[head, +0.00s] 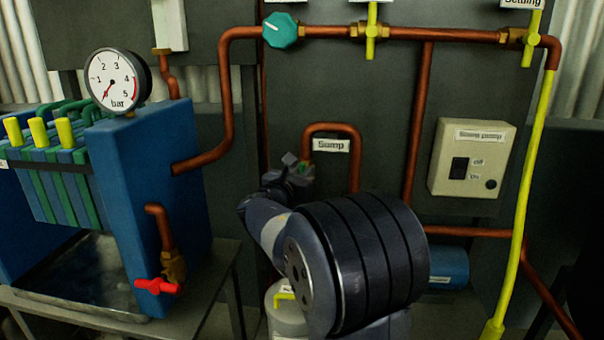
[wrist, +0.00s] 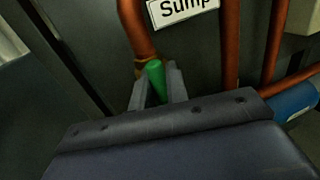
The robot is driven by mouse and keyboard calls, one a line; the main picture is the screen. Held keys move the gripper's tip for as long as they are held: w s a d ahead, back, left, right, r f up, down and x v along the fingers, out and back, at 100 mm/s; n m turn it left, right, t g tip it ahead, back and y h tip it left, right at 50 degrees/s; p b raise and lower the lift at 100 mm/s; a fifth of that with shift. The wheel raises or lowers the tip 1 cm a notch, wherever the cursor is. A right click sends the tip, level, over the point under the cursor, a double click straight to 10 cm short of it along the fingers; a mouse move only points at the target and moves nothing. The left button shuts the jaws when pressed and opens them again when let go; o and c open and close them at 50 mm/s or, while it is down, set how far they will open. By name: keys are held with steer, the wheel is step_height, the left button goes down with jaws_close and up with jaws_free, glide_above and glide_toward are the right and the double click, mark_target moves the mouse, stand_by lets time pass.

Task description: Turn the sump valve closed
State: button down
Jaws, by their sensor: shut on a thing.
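The sump valve's green handle (wrist: 155,78) sits at the lower left end of a copper pipe, below and left of the Sump label (wrist: 183,10). My gripper (wrist: 157,94) is shut on this handle, with a grey finger on each side of it. In the head view my gripper (head: 293,170) is at the valve, just left of the Sump label (head: 331,145). I cannot tell the handle's exact angle to the pipe.
The looped copper pipe (head: 333,127) stands close above my gripper. A Sump pump switch box (head: 472,158) is on the panel at right. The blue filter press (head: 155,180) with its gauge (head: 117,79) and red valve handle (head: 157,286) is at left. A blue cylinder (head: 446,268) is low, right of my arm.

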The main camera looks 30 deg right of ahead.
steer(key=shift+m, duration=0.3)
steer(key=shift+s+d+f+m+t+y+b, duration=0.1)
steer(key=shift+s+d+f+m+y+b, duration=0.3)
steer(key=shift+m+y+b, duration=1.35)
steer(key=shift+s+d+f+m+t+b, duration=0.15)
steer(key=shift+d+f+m+b, duration=0.45)
steer(key=shift+m, duration=2.45)
steer(key=shift+s+d+f+m+t+y+b, duration=0.1)
steer(key=shift+s+d+f+m+y+b, duration=0.25)
steer(key=shift+f+m+y+b, duration=1.4)
step_height(320, 180, up, 2)
steer(key=shift+r+m+h+p, duration=0.15)
steer(key=shift+m+h+p, duration=0.25)
steer(key=shift+m+h, duration=0.45)
steer(key=c, duration=1.5)
jaws_free()
steer(key=shift+o, duration=0.2)
steer(key=shift+a, duration=0.1)
